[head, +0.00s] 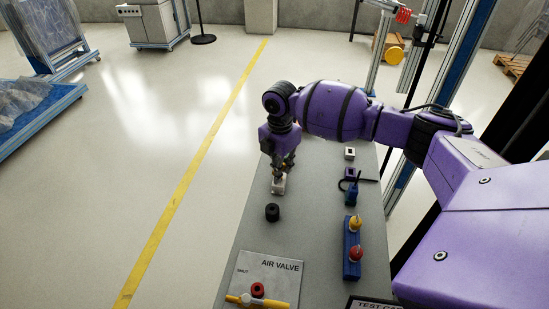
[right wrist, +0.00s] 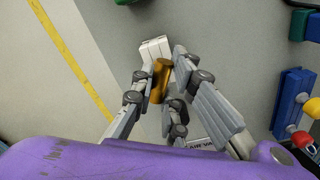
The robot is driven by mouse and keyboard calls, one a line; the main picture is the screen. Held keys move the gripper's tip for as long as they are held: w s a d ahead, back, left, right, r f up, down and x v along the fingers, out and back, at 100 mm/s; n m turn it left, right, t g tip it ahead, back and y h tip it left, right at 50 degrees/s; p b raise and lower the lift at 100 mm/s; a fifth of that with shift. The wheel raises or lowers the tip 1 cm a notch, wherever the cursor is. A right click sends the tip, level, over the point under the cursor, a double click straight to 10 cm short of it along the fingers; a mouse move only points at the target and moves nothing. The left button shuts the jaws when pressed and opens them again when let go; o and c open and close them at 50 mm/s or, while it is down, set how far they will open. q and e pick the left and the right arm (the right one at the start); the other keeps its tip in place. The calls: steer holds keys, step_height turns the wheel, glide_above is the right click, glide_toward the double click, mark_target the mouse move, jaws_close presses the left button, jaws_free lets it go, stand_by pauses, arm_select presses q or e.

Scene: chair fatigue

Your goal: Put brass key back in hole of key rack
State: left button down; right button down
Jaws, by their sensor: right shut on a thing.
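My right gripper (head: 279,173) points down over the grey bench top. In the right wrist view its fingers (right wrist: 164,75) are closed around the brass key (right wrist: 160,82), a gold-coloured cylinder. A small pale block (right wrist: 155,48), seemingly the key rack, stands right at the fingertips; it also shows in the head view (head: 278,186). The key's far end is close to this block, but I cannot tell whether it touches or enters a hole. The fingers hide part of the key. My left gripper is not in view.
A black knob (head: 272,212) stands just in front of the pale block. A blue box (head: 352,257) with yellow and red knobs and several small blocks line the right side. The air valve plate (head: 275,270) lies at the front. The bench's left edge is near.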

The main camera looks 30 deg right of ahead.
steer(key=shift+f, duration=0.15)
steer(key=c, duration=1.7)
jaws_free()
steer(key=shift+o, duration=0.2)
step_height(320, 180, up, 12)
